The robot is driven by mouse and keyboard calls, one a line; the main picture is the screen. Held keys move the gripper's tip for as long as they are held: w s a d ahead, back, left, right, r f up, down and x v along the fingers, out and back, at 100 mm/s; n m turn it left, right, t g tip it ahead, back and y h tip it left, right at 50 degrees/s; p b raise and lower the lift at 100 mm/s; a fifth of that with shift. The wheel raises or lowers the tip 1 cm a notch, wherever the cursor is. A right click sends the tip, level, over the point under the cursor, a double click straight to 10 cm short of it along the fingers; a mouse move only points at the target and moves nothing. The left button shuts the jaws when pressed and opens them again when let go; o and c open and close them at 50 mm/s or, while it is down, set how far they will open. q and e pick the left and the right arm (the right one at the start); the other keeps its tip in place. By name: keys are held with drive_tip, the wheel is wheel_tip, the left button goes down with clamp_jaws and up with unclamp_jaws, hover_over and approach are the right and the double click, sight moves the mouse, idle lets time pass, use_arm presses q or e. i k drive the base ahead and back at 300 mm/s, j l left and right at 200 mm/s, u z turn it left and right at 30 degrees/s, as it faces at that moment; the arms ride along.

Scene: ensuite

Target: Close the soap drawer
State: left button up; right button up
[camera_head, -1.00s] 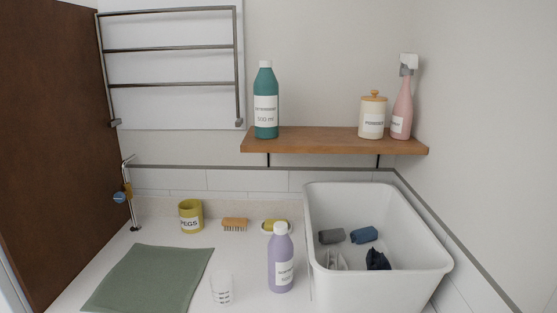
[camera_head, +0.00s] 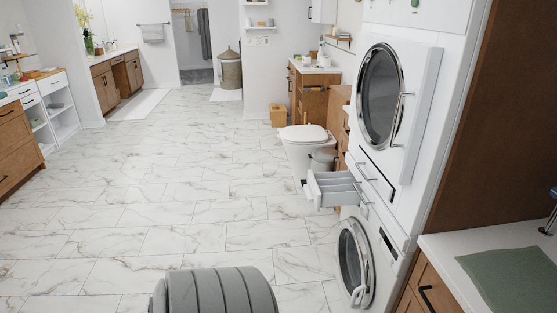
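The soap drawer (camera_head: 330,188) is a light grey drawer with several compartments. It sticks out to the left from the stacked white laundry machines on the right side of the view, between the upper round door (camera_head: 380,95) and the lower round door (camera_head: 353,258). The drawer stands open. Neither of my grippers is in view.
A white toilet (camera_head: 305,145) and a small bin (camera_head: 322,160) stand behind the drawer. Wide marble floor (camera_head: 180,200) lies clear to the left. A counter (camera_head: 470,262) with a green mat (camera_head: 520,270) is at the lower right.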

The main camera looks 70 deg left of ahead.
sight(330, 189)
drive_tip(key=u, duration=1.75)
